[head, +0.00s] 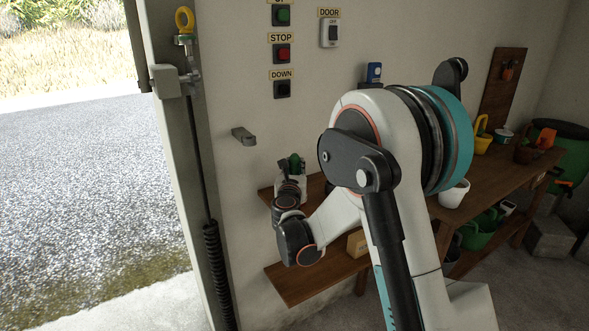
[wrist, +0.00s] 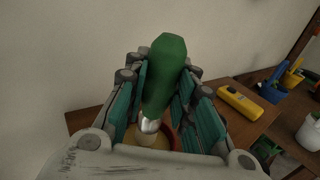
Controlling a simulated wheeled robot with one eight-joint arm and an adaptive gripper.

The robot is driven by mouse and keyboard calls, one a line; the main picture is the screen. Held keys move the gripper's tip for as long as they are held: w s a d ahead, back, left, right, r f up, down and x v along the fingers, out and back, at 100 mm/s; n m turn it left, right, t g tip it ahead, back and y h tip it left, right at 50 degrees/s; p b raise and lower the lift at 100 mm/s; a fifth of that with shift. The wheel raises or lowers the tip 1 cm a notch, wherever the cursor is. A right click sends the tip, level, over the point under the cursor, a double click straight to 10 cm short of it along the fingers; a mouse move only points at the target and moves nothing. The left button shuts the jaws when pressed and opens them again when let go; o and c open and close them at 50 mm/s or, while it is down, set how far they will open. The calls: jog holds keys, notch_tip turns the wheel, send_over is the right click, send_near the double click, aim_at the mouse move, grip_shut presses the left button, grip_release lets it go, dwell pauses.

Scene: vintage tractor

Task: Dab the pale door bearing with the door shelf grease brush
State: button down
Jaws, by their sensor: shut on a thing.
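My gripper (wrist: 165,95) is shut on the green handle of the grease brush (wrist: 166,70) in the wrist view. The handle stands nearly upright between the teal finger pads, with its metal ferrule below. In the head view my gripper (head: 292,178) is over the upper door shelf (head: 266,193), with the green handle (head: 296,161) showing. A pale block (head: 165,80) on the door post may be the door bearing; I cannot be sure.
A grey bracket (head: 243,136) sticks out from the wall between my gripper and the post. A yellow device (wrist: 240,102) lies on the shelf beside the gripper. A dark spring (head: 218,270) runs down the post. The workbench (head: 478,176) at right holds several pots.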

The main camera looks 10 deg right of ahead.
aim_at(295, 155)
jog(key=shift+f+b, duration=0.55)
jog(key=shift+f, duration=0.05)
dwell(1.6)
jog(key=shift+r, duration=0.15)
jog(key=shift+r+p, duration=2.15)
jog(key=shift+r, duration=1.25)
